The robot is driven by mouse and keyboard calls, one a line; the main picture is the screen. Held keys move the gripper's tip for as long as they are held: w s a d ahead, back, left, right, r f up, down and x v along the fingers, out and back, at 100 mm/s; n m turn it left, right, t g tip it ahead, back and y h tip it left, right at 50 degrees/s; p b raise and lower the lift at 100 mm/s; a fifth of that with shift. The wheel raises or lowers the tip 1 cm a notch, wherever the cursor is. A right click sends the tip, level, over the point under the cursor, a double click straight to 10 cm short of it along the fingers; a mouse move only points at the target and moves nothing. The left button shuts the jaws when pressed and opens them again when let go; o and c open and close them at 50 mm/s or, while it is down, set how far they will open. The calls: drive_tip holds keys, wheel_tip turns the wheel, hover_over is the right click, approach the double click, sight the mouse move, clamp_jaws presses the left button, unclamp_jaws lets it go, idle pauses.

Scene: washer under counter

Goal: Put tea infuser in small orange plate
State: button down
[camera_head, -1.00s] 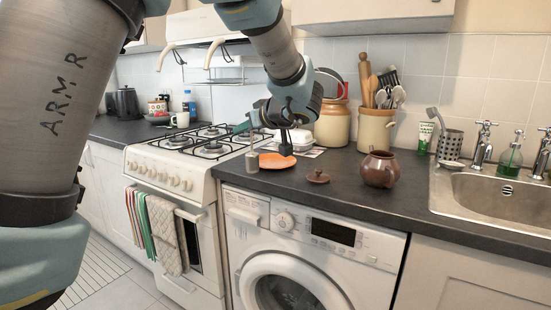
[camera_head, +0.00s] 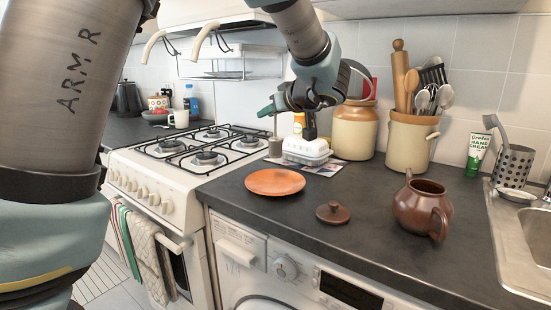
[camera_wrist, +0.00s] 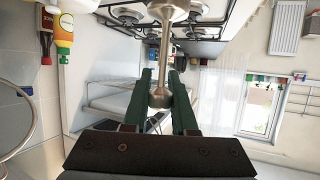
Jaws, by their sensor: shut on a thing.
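The tea infuser (camera_head: 276,147) is a small grey metal cylinder on a thin stem. My gripper (camera_head: 268,112) is shut on its upper end, and it hangs upright in the air. In the wrist view the infuser's stem (camera_wrist: 167,55) runs out from between the two dark green fingers of my gripper (camera_wrist: 166,98). The small orange plate (camera_head: 275,182) lies flat and empty on the dark counter. In the head view the infuser shows above the plate's far edge, apart from it.
A white butter dish (camera_head: 306,150) stands behind the plate. The stove (camera_head: 190,150) is to the left. A brown lid (camera_head: 333,213) and brown teapot (camera_head: 422,206) are to the right. A tan jar (camera_head: 355,130) and utensil crock (camera_head: 410,140) stand at the back.

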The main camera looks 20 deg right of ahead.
wheel_tip(320, 180, down, 8)
drive_tip(key=p, duration=0.1)
drive_tip(key=shift+p, duration=0.35)
drive_tip(key=c, duration=0.7)
unclamp_jaws()
drive_tip(key=b+v, duration=0.3)
drive_tip(key=v, duration=0.9)
drive_tip(key=w+a+f+m+g+y, duration=0.1)
drive_tip(key=w+a+f+g+y, duration=0.15)
drive_tip(key=a+f, duration=0.45)
drive_tip(key=w+a+f+g+y, duration=0.15)
drive_tip(key=a+g, duration=0.25)
drive_tip(key=a, duration=0.6)
drive_tip(key=s+a+f+g+h, duration=0.1)
drive_tip(key=s+a+f+h, duration=0.1)
drive_tip(key=a, duration=0.5)
drive_tip(key=s+a+f+m+g+h, duration=0.1)
drive_tip(key=s+a+f+g+h, duration=0.1)
drive_tip(key=a+f, duration=0.2)
drive_tip(key=s+a+f+g+h, duration=0.1)
drive_tip(key=a+f, duration=0.3)
drive_tip(key=a, duration=0.5)
drive_tip(key=shift+s+a+f+m+g+h, duration=0.1)
drive_tip(key=shift+s+a+m+g+h, duration=0.2)
drive_tip(key=shift+s+g+h, duration=0.25)
